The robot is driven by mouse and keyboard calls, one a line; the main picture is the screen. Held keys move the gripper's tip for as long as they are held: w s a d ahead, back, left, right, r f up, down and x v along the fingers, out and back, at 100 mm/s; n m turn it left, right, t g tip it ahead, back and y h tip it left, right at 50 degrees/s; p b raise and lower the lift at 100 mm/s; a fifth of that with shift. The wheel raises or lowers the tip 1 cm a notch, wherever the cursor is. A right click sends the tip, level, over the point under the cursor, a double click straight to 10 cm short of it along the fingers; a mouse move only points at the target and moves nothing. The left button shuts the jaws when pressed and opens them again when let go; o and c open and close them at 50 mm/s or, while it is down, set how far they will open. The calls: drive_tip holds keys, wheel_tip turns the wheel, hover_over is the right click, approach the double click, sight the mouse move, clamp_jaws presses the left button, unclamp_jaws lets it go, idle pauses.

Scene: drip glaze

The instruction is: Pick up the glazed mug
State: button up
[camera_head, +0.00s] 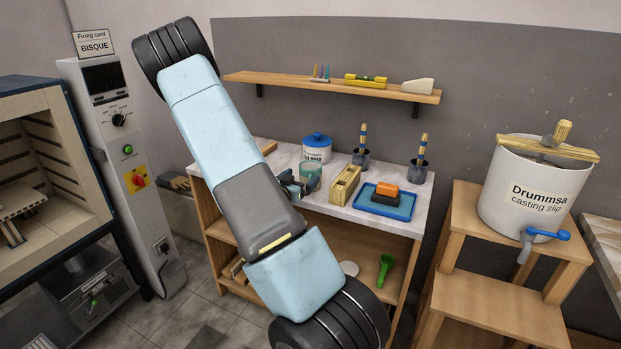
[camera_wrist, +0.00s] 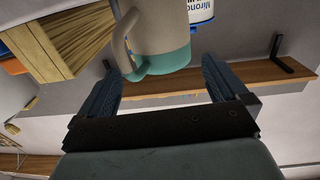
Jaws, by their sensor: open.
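The glazed mug (camera_head: 311,174) stands on the marble-topped bench (camera_head: 400,212), just beyond my gripper (camera_head: 297,188), which partly covers its front. In the wrist view, which is upside down, the mug (camera_wrist: 162,30) has a pale grey body, a teal glazed band at its rim and a handle on the picture's left. My gripper (camera_wrist: 160,72) is open and empty in that view. The mug lies ahead of the gap between the two fingertips. I cannot tell whether either finger touches it.
A blue-lidded jar (camera_head: 317,150) stands behind the mug. A wooden box (camera_head: 345,186) is close on its right, then a blue tray (camera_head: 384,203) with sponges and two brush pots (camera_head: 361,158). A shelf (camera_head: 330,84) hangs above. A kiln (camera_head: 40,190) stands left.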

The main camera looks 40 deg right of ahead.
sight(305, 174)
drive_tip(key=shift+f+x, duration=0.2)
drive_tip(key=shift+x, duration=2.7)
drive_tip(key=shift+w, duration=0.15)
drive_tip(key=shift+a, duration=0.1)
drive_tip(key=shift+c, duration=0.5)
drive_tip(key=c, duration=1)
drive_tip(key=shift+r, duration=0.15)
